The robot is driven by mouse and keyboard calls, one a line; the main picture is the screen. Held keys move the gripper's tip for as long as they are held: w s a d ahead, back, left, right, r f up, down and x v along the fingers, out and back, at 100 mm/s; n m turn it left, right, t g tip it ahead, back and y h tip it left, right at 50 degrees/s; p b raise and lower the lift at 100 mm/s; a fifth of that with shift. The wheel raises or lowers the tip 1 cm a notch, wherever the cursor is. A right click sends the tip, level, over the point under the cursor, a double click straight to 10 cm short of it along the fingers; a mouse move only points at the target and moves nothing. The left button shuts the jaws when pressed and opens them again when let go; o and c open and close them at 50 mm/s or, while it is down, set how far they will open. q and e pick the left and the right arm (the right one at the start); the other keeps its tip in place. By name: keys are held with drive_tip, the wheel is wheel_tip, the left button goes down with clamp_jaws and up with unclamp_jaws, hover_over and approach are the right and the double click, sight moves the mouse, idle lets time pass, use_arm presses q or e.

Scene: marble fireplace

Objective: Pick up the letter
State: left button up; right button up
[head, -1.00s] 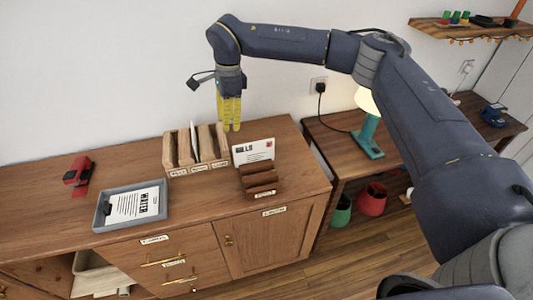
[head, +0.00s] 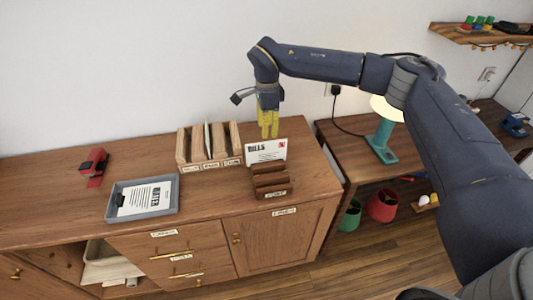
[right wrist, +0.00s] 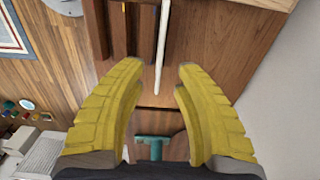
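The letter (head: 266,151), a white card with "BILLS" and a red stamp, stands upright at the small brown slotted holder (head: 271,180) on the wooden cabinet. My right gripper (head: 269,133) points down at the letter's top edge. In the right wrist view, the gripper (right wrist: 162,72) is open, with the letter (right wrist: 164,40) seen edge-on as a thin white strip between the two yellow fingers. I cannot tell from the head view whether the fingers touch it. My left gripper is not in view.
A wooden sorter (head: 181,147) with another upright white paper (head: 207,140) stands left of the letter. A grey tray (head: 142,215) with a printed sheet and a red object (head: 94,163) lie farther left. A teal lamp (head: 384,135) is on the lower table at right.

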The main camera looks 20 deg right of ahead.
sight(267, 143)
drive_tip(key=shift+a+f, duration=0.1)
drive_tip(key=shift+f, duration=3.4)
clamp_jaws()
